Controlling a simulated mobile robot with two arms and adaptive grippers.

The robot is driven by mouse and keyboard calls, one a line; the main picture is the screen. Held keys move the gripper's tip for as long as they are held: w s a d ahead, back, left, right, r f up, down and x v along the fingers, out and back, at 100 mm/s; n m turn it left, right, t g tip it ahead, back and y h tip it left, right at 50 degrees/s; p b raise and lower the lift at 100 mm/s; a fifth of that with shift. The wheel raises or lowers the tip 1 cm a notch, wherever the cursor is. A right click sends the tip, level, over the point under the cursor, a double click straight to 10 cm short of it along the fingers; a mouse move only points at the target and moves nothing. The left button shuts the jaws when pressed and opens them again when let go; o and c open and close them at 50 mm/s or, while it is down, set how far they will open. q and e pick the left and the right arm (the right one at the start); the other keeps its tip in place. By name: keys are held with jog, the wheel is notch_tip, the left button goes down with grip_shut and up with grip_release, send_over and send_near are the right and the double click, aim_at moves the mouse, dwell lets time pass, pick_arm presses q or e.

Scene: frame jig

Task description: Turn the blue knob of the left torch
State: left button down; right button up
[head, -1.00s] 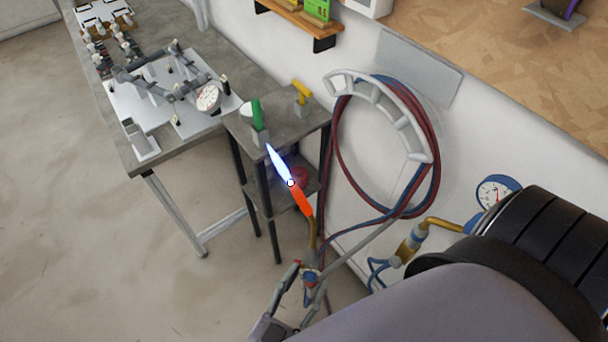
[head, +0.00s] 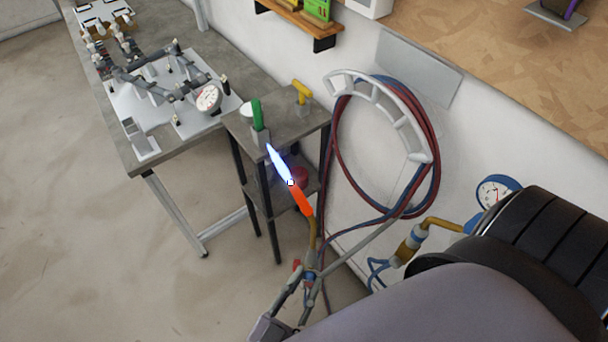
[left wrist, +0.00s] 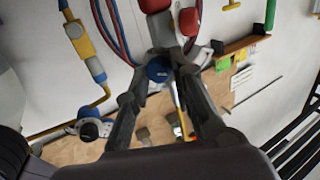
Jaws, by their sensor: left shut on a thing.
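The lit torch (head: 312,236) has a brass neck and a long flame (head: 288,178), orange near the tip and blue-white beyond. Its blue knob (head: 309,277) is small in the head view, low on the torch. My left gripper (head: 307,284) is at the torch's lower body. In the left wrist view the blue knob (left wrist: 158,70) lies between the fingers of my left gripper (left wrist: 173,58), which are shut on it. The fingers partly hide the torch body. My right gripper is out of view.
A small grey stand (head: 290,125) with a green handle (head: 257,115) and a yellow one (head: 303,91) stands beyond the flame. Coiled hoses (head: 432,165) hang on the wall rack. A gauge (head: 495,191) is at right. A jig table (head: 150,160) is at left.

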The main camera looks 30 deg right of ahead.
pick_arm(q)
jog(key=shift+r+p, duration=0.15)
jog(key=shift+p, duration=0.2)
jog(key=m+p, duration=0.1)
jog(key=p, duration=0.1)
jog(key=m+y+p, duration=0.1)
jog(key=m+p, duration=0.1)
jog(key=p, duration=0.1)
jog(key=shift+r, duration=0.3)
jog(key=shift+d+f+m+y+p, duration=0.1)
jog(key=shift+f+m+y+p, duration=0.1)
jog(key=shift+m+y+p, duration=0.3)
jog(key=shift+f, duration=0.1)
jog(key=c, duration=1.4)
grip_release()
